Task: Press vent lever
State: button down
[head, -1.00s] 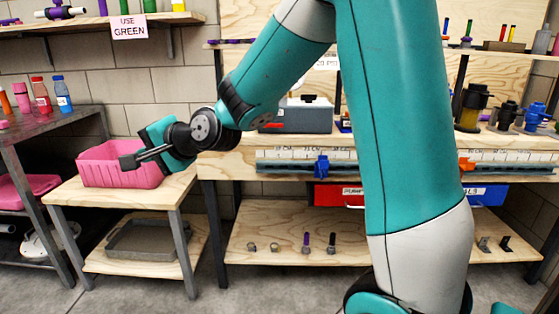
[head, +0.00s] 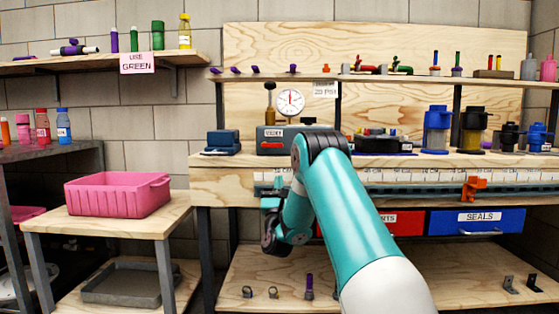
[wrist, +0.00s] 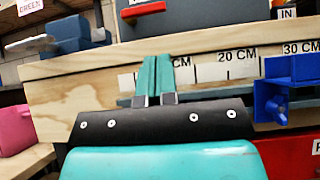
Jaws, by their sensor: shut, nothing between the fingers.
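A dark grey box (head: 272,133) with a small label stands on the workbench below a round pressure gauge (head: 290,102). A red bar (head: 285,146) on its front may be the vent lever; I cannot read a label on it. The red bar also shows at the top of the wrist view (wrist: 143,9). My gripper shows in the wrist view (wrist: 157,58), with its teal fingers together and nothing between them. It is in front of the bench's edge, below the red bar and apart from it. In the head view my arm partly hides the gripper and the box's right side.
A ruler strip (wrist: 210,70) runs along the bench front, with a blue slider (wrist: 285,92) right of my gripper. A blue block (head: 222,141) stands left of the box. A pink bin (head: 118,195) sits on the left table. The blue seals drawer (head: 477,222) is below.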

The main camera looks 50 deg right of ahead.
aim_at(280, 159)
jog(key=shift+r, duration=0.1)
jog(key=p+x, duration=0.4)
jog(key=x, duration=0.4)
jog(key=shift+r, duration=0.3)
jog(key=shift+w+d+r+p, duration=0.4)
jog(key=shift+w+d+p, duration=0.1)
jog(key=shift+p, duration=0.45)
